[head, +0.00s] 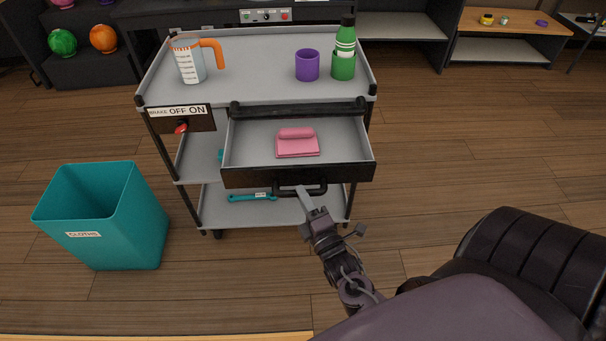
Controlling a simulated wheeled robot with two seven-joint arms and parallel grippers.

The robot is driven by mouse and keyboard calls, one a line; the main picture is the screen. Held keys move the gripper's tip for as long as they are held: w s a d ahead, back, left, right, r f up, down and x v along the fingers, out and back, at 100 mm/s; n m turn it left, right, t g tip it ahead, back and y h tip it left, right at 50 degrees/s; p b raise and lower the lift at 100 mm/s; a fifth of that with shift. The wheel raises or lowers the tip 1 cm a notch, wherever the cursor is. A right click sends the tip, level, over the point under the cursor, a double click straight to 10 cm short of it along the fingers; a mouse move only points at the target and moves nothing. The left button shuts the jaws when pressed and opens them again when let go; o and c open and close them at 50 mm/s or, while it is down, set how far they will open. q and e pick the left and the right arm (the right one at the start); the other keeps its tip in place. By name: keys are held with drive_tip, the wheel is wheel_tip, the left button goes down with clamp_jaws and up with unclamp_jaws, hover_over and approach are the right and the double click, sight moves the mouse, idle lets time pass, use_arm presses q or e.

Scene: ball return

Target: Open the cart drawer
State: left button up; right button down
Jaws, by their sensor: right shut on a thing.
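The cart (265,97) stands ahead with its drawer (298,176) pulled out toward me. A dark bar handle (286,191) is on the drawer front. My right gripper (303,193) is at the handle, shut on it, and covers part of it. My left gripper is not in view.
On the cart top stand a measuring jug (190,64), a purple cup (307,65) and a green bottle (344,55). A brake panel (182,119) has a red knob. A teal bin (100,220) stands left of the cart.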

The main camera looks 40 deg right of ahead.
drive_tip(key=shift+s+a, duration=0.1)
drive_tip(key=c, duration=1.3)
unclamp_jaws()
drive_tip(key=v, duration=0.7)
drive_tip(key=shift+s+f+b, duration=0.1)
drive_tip(key=shift+s+b, duration=0.3)
